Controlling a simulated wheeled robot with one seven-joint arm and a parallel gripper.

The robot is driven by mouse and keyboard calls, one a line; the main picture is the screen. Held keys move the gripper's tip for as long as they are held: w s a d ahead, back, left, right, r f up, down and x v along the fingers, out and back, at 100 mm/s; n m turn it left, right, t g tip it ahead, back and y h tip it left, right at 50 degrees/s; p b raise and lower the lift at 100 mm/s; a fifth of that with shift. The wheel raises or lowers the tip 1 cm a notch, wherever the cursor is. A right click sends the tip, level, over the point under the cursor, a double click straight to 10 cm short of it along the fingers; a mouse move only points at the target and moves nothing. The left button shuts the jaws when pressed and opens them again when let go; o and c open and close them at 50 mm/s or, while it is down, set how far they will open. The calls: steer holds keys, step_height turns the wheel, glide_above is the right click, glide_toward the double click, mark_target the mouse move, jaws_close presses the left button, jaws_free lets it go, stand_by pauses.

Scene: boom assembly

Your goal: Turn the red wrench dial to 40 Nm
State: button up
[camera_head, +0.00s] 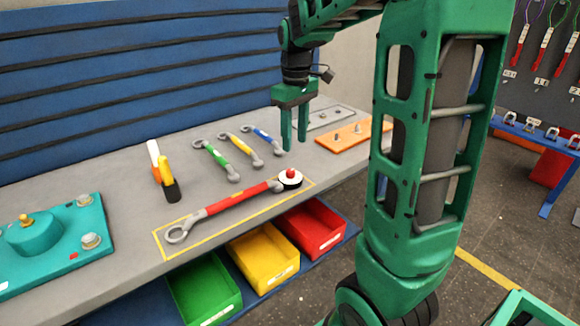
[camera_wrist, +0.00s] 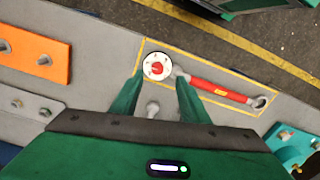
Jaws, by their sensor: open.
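The red wrench (camera_head: 238,201) lies on the grey bench inside a yellow outline, its open ring end at the left in the head view. Its dial (camera_head: 291,177), a white disc with a dark rim and a red knob, is at the right end. In the wrist view the dial (camera_wrist: 156,66) lies just beyond my fingertips, with the red handle (camera_wrist: 219,90) running right. The dial's setting is too small to read. My gripper (camera_head: 294,149) is open and empty, pointing down above the bench, behind the dial and apart from it. It also shows in the wrist view (camera_wrist: 157,80).
Green, yellow and blue wrenches (camera_head: 241,149) lie behind the red one. A teal fixture (camera_head: 60,240) stands at the left, an orange plate (camera_head: 345,136) at the right. Green, yellow and red bins (camera_head: 262,260) sit below the bench's front edge.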

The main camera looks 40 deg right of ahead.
mark_target(291, 170)
steer(key=shift+n, duration=0.3)
steer(key=f, duration=0.3)
steer(key=w+f, duration=0.1)
steer(key=f, duration=0.7)
steer(key=shift+w, duration=0.3)
